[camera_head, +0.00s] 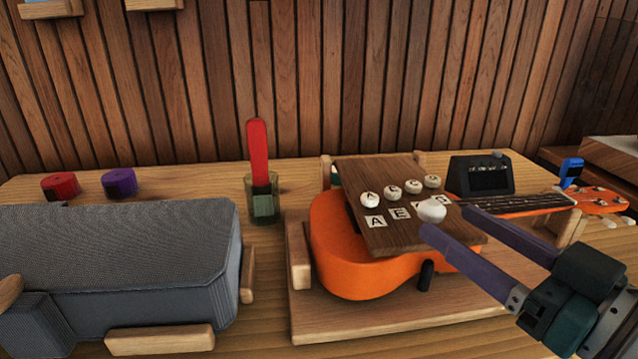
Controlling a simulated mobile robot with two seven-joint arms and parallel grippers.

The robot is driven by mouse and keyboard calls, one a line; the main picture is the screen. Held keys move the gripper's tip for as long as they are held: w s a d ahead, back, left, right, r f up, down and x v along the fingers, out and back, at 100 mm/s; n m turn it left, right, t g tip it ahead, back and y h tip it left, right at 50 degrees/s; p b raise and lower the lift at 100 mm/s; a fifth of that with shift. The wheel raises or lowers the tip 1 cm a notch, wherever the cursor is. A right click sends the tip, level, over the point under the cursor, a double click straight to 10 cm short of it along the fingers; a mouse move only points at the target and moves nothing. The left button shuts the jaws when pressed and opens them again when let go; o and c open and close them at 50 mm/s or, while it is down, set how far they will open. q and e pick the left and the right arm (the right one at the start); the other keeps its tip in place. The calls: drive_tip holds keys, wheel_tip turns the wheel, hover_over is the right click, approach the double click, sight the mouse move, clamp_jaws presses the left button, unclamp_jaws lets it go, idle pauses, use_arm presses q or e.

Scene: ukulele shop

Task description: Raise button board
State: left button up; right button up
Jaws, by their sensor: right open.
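The button board (365,222) is a dark wooden panel lying tilted over the body of an orange ukulele (345,258). It has a row of several round white lettered buttons (391,191), a row of square letter tiles (399,213) and a white knob (432,211) towards its near right part. My right gripper (447,219) reaches in from the right with its purple fingers open. Its fingertips are at the board, close by the knob, one on the near side and one on the far side. Contact with the knob cannot be told. My left gripper is not in view.
The ukulele rests in a wooden cradle (299,262). A grey case (120,250) fills the left. A glass with a red-handled item (258,155) stands between. A small black amplifier (482,177) sits behind the ukulele neck. Red (60,186) and purple (119,183) rolls lie back left.

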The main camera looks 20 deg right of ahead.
sight(421, 204)
drive_tip(key=w, duration=0.2)
drive_tip(key=w+a, duration=0.1)
drive_tip(key=w, duration=0.2)
drive_tip(key=w+b, duration=0.1)
drive_tip(key=w, duration=0.1)
drive_tip(key=shift+w+a, duration=0.15)
drive_tip(key=shift+w, duration=0.25)
clamp_jaws()
drive_tip(key=shift+r, duration=0.1)
idle(0.9)
